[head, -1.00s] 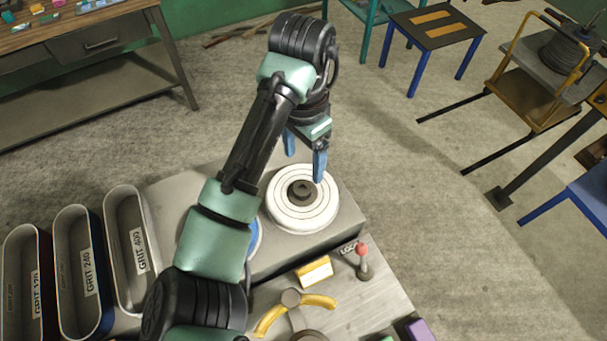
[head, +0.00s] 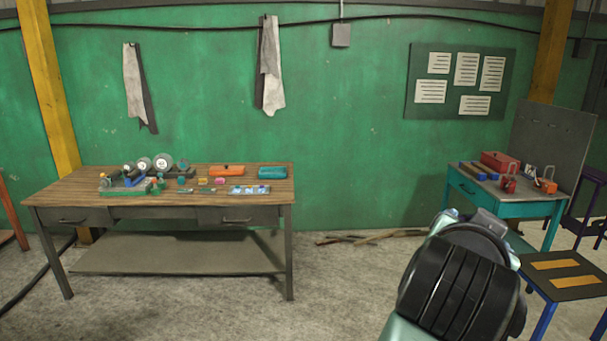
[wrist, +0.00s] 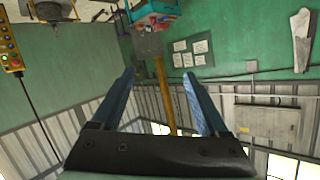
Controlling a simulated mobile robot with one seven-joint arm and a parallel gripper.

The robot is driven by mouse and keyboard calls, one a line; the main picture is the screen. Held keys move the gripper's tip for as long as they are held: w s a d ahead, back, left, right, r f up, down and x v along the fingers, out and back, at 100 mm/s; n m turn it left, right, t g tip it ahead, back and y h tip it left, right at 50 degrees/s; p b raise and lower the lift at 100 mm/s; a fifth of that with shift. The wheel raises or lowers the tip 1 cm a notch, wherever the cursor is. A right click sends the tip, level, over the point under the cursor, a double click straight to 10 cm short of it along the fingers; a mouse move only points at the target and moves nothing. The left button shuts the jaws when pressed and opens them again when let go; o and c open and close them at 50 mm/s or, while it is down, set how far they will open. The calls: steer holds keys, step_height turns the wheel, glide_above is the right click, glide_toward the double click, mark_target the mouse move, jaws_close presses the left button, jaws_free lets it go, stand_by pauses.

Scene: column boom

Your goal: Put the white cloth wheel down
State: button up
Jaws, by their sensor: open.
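My gripper (wrist: 159,74) shows only in the wrist view. Its two blue fingers are apart, with nothing between them. Beyond them are the green wall and a yellow post. In the head view, a black and pale green part of my arm stands at the lower right, and the gripper end is out of the picture.
A wooden-topped workbench (head: 135,197) with small wheels and tools stands at the left. A teal table (head: 500,190) with a red box and a low blue-legged stool (head: 565,279) are at the right. Thin scraps (head: 370,237) lie by the wall. The middle floor is open.

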steer(key=s+a+r+n+t+y, duration=0.4)
steer(key=a+r+t, duration=0.4)
steer(key=a+r, duration=0.3)
steer(key=s+a+r+n+t+y, duration=0.4)
steer(key=s+a+r+n+t, duration=0.3)
steer(key=s+a+r, duration=0.2)
step_height(320, 180, up, 4)
steer(key=a, duration=0.2)
steer(key=shift+s+a+f+t, duration=0.15)
steer(key=shift+s+a+t, duration=0.15)
steer(key=shift+a+t, duration=0.1)
